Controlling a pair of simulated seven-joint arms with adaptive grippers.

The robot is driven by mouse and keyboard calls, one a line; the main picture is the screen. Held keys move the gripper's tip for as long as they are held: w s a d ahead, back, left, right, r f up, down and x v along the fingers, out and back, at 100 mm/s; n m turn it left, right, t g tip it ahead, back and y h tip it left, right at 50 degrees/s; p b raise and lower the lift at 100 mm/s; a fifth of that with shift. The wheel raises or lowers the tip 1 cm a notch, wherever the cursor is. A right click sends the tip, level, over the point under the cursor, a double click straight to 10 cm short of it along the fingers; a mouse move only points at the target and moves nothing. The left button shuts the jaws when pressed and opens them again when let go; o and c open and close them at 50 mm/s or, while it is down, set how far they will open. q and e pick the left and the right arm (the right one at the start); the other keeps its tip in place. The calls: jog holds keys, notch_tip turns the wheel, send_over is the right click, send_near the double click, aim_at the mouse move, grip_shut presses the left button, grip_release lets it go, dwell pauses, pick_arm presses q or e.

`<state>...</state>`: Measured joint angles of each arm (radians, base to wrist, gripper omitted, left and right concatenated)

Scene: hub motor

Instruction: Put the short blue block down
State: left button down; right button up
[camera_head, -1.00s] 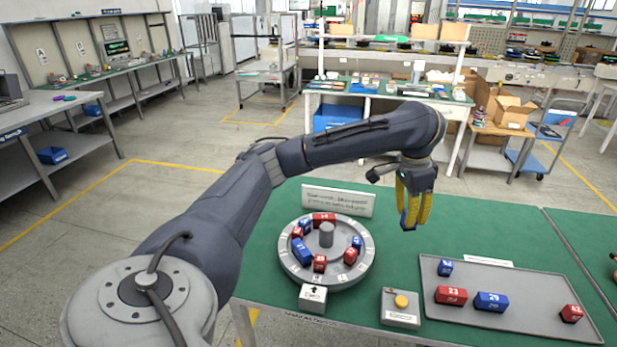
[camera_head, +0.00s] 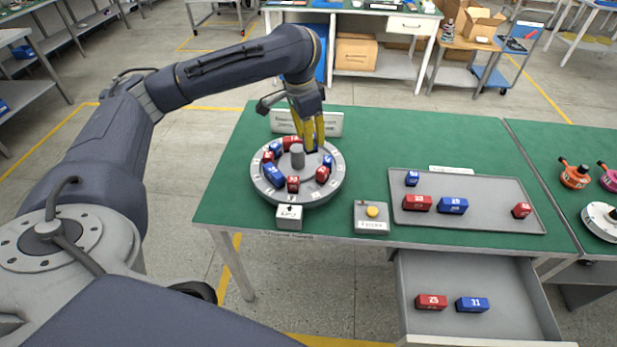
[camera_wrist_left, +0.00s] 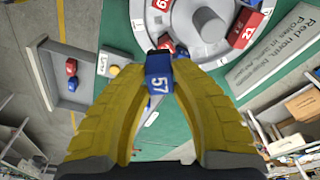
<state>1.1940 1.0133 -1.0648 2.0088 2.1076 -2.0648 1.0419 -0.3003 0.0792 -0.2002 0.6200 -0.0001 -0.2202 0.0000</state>
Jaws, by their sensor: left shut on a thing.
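My left gripper (camera_head: 313,146) has yellow fingers pointing down over the far right part of the round grey hub (camera_head: 310,197). In the left wrist view the fingers (camera_wrist_left: 158,72) are shut on a short blue block (camera_wrist_left: 158,84) marked 57. Its dark lower end shows in front of the hub ring; whether it touches the ring I cannot tell. The hub holds several red and blue blocks around a grey centre post (camera_head: 297,157). A short blue block (camera_head: 328,162) sits on the ring's right side, just below the gripper. My right gripper is not in view.
A sign (camera_head: 335,124) stands behind the hub. A button box (camera_head: 371,219) is at the front. A grey tray (camera_head: 480,222) on the right holds red and blue blocks. Below it, an open drawer (camera_head: 450,322) holds one red and one blue block.

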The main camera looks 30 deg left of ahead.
aim_at(305, 151)
pick_arm(q)
notch_tip(305, 151, down, 15)
jog(key=shift+f, duration=0.1)
dwell(0.8)
jog(key=shift+f, duration=0.1)
jog(key=c, duration=1.2)
grip_release()
jog(key=shift+c, duration=0.2)
notch_tip(305, 151, up, 12)
jog(key=s, duration=0.1)
jog(key=shift+s+a, duration=0.3)
jog(key=shift+a, duration=0.15)
